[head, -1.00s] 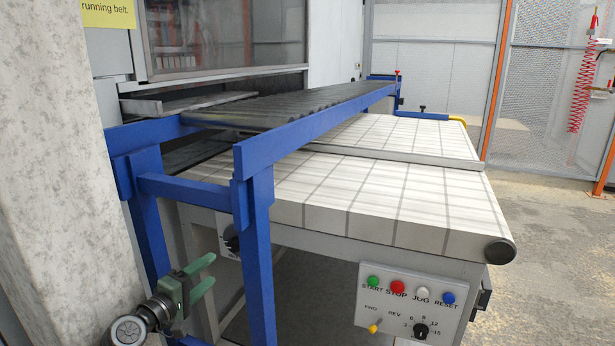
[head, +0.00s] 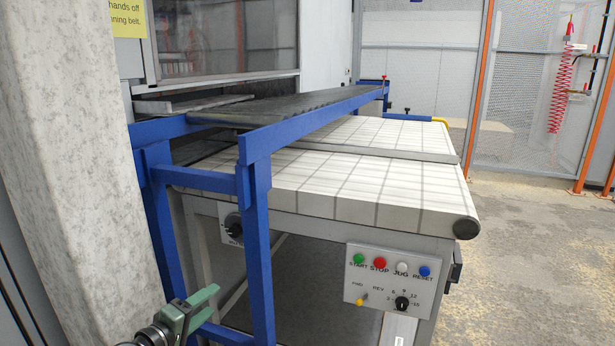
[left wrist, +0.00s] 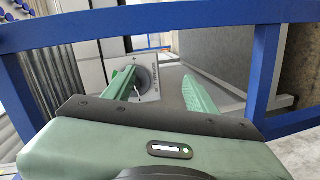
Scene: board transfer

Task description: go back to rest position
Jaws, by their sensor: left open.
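My left gripper (head: 203,306) shows at the bottom left of the head view, low beside the blue frame's legs. Its green fingers are apart with nothing between them. In the left wrist view the gripper (left wrist: 155,85) is also open and empty, and a grey panel with a dark round knob (left wrist: 143,80) shows beyond the fingers. The right gripper is not in either view.
A blue frame (head: 258,240) with a dark roller track (head: 300,103) stands close to my left gripper. A white belt conveyor (head: 400,190) with a button panel (head: 392,280) is behind it. A concrete pillar (head: 70,160) stands at left. Floor at right (head: 540,260) is clear.

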